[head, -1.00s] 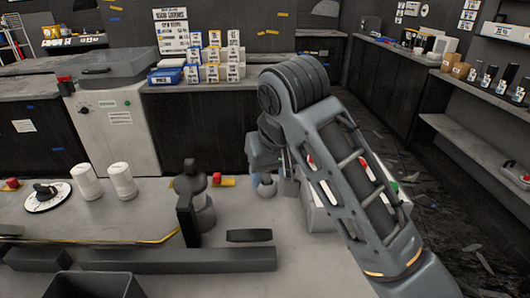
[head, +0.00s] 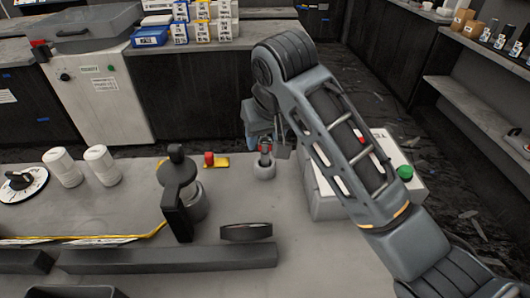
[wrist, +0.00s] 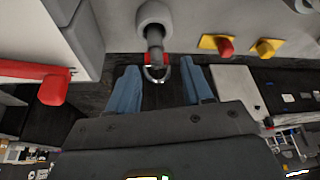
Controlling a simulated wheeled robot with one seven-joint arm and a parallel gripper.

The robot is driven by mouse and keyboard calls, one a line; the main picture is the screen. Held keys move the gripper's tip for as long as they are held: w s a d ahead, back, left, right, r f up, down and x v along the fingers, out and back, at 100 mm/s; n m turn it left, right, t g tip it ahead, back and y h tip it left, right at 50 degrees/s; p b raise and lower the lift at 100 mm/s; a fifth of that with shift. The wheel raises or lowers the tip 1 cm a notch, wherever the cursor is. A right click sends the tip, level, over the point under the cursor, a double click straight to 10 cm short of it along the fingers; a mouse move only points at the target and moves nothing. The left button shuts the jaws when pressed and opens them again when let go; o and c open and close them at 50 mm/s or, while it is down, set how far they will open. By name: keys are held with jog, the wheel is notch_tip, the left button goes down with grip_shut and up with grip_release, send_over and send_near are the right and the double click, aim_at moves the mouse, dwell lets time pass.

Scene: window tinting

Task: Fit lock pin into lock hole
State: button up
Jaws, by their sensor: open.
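The lock pin looks like a grey rod with a red collar and a metal ring (wrist: 156,62) in the wrist view. It stands out of a round pale grey base, which in the head view is on the bench (head: 264,170). My gripper (wrist: 160,85) is open, its two blue fingers on either side of the ring with gaps showing. It holds nothing. In the head view my gripper (head: 262,125) is partly hidden behind my arm, just behind the pin. I cannot tell which opening is the lock hole.
A pale box with a green button (head: 405,172) stands right of the base. A red knob on a yellow plate (head: 214,161) is to its left. A dark upright device (head: 179,190), a long dark bar (head: 170,258) and two white cylinders (head: 100,165) also occupy the bench.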

aim_at(265, 155)
jog(key=shift+x, duration=1.7)
jog(key=shift+w+d, duration=0.1)
grip_shut()
